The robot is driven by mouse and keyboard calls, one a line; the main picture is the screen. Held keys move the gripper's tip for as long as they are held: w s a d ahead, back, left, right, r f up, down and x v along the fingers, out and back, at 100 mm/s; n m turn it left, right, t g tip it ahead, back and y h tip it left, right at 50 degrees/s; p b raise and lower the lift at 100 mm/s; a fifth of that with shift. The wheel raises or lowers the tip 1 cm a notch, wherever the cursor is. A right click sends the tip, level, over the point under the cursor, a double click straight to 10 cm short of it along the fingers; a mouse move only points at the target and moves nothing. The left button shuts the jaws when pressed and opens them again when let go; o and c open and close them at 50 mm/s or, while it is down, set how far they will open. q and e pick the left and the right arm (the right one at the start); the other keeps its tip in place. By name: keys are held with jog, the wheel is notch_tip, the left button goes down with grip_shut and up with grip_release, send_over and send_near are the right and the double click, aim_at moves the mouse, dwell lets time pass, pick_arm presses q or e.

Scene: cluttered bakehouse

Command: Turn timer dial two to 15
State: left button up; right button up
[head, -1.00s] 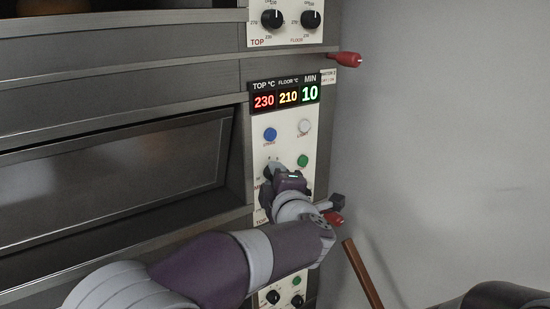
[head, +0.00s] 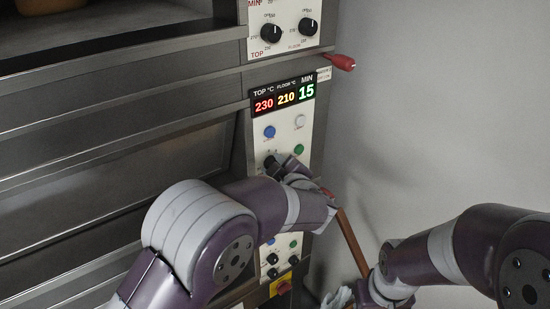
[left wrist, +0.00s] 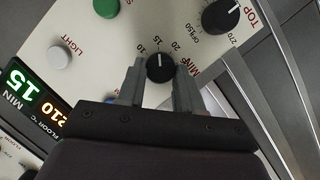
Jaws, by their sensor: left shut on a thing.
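The timer dial (left wrist: 160,68) is a black knob with a white mark, on the cream panel of the middle oven deck. In the left wrist view its mark points up, between the printed 10 and 20. The display (head: 284,95) shows 230, 210 and a green MIN 15; it also shows in the left wrist view (left wrist: 34,98). My left gripper (left wrist: 160,82) has one finger on each side of the dial and is shut on it. In the head view my left gripper (head: 277,165) partly hides the dial. My right gripper (head: 372,291) is low at the right, its fingers unclear.
A red-tipped handle (head: 342,62) sticks out at the panel's right. A brown wooden pole (head: 352,243) leans near my right gripper. Another control panel (head: 284,30) is above. The grey wall is bare.

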pick_arm(q)
jog(key=shift+f, duration=0.1)
dwell(0.4)
jog(key=o, duration=1)
jog(key=shift+o, duration=0.2)
jog(key=shift+d, duration=0.1)
jog(key=b+v, duration=0.5)
jog(key=v, duration=0.7)
jog(key=shift+s, duration=0.3)
jog(key=shift+d, duration=0.1)
